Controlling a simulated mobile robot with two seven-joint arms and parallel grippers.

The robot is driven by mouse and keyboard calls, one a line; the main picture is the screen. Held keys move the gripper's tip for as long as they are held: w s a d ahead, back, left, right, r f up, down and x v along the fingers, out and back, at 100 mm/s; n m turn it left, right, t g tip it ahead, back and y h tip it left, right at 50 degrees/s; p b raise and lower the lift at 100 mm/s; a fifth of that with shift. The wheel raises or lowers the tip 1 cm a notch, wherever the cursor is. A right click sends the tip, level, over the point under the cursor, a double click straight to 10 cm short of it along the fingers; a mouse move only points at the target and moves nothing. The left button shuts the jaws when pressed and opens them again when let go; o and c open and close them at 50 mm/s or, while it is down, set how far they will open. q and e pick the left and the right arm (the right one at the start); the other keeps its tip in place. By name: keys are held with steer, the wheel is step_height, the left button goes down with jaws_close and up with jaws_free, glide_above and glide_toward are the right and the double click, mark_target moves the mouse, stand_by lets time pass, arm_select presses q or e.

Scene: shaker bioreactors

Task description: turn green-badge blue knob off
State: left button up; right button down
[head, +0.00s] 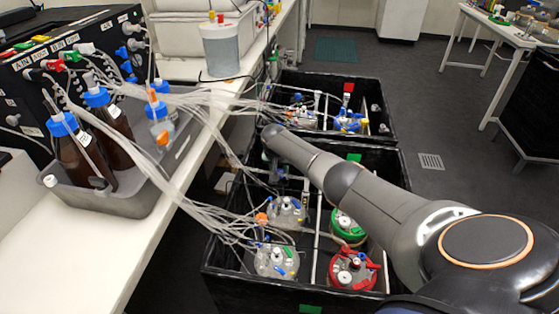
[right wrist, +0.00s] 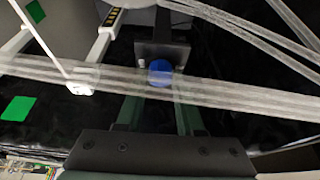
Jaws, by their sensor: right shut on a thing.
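The blue knob (right wrist: 160,72) shows in the right wrist view in front of a dark bracket. My right gripper (right wrist: 159,92) is around it, with one grey-green finger on each side, shut on the knob. A bundle of clear tubes crosses over the fingers and partly covers the knob. A green badge (right wrist: 18,108) is on the black wall at the left of that view. In the head view, green badges mark the near box, one on its far wall (head: 354,157). My right arm hides the knob there. My left gripper is out of view.
The near black box (head: 225,274) holds several vessels, including a green-based one (head: 348,227) and a red-based one (head: 352,271). A second box (head: 371,90) with a red badge stands behind. Clear tubing (head: 200,207) runs from the bench (head: 92,262), close to my arm.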

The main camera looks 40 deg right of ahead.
stand_by(0.4)
steer(key=c, duration=0.5)
jaws_free()
steer(key=shift+c, duration=0.2)
steer(key=shift+r, duration=0.1)
steer(key=shift+a+r+p, duration=0.1)
steer(key=shift+r+p, duration=0.15)
steer(key=shift+p, duration=0.1)
steer(key=p+v, duration=0.2)
steer(key=v, duration=0.2)
steer(key=shift+r+p, duration=0.15)
steer(key=shift+p, duration=0.2)
steer(key=p+v, duration=0.1)
steer(key=v, duration=0.6)
steer(key=shift+s+r, duration=0.2)
steer(key=shift+r, duration=0.05)
